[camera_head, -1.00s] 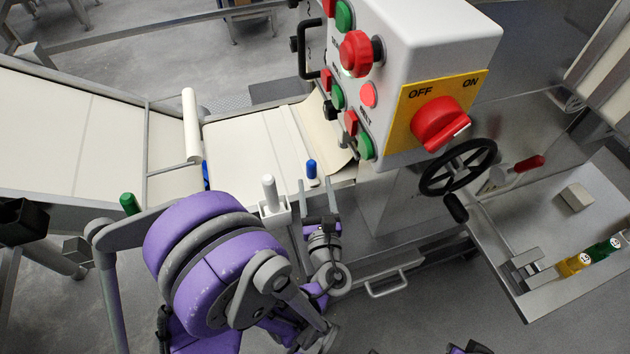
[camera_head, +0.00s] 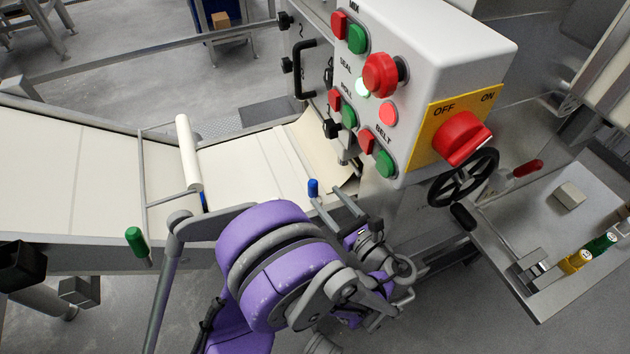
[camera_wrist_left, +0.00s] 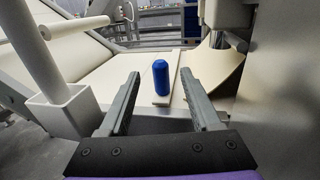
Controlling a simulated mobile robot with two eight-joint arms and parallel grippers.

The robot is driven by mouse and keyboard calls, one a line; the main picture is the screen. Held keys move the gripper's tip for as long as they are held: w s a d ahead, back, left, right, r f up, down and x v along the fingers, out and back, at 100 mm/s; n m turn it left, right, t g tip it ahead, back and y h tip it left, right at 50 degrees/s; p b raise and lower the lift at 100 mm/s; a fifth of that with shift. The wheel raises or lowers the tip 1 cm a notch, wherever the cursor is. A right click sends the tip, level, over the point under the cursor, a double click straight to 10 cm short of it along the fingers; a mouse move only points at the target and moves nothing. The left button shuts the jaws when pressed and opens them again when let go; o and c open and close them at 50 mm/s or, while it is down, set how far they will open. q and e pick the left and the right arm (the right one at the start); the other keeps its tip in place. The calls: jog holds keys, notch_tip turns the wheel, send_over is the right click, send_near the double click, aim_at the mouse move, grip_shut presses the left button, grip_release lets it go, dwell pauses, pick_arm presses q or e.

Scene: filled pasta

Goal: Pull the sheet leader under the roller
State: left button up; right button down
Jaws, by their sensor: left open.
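A cream sheet (camera_head: 235,168) lies on the belt. A light strip crosses it, and a blue peg (camera_head: 313,188) stands upright at the strip's near end. The white roller (camera_head: 188,152) sits in a grey frame over the sheet to the left. My left gripper (camera_head: 332,198) is open at the near edge of the belt, close to the peg. In the left wrist view the blue peg (camera_wrist_left: 161,78) appears between the two open fingers, with a visible gap on both sides. My right gripper is not in view.
A control box (camera_head: 425,75) with red and green buttons overhangs the belt's right end. A black handwheel (camera_head: 463,178) is below it. A green handle (camera_head: 136,241) is at the near left edge. A white post (camera_wrist_left: 45,60) stands left of the fingers in the wrist view.

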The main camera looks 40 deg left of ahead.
aim_at(316, 186)
pick_arm(q)
jog(key=x, duration=0.7)
jog(key=shift+a+b, duration=0.15)
jog(key=shift+b, duration=0.15)
grip_shut()
jog(key=shift+f, duration=0.1)
dwell(0.9)
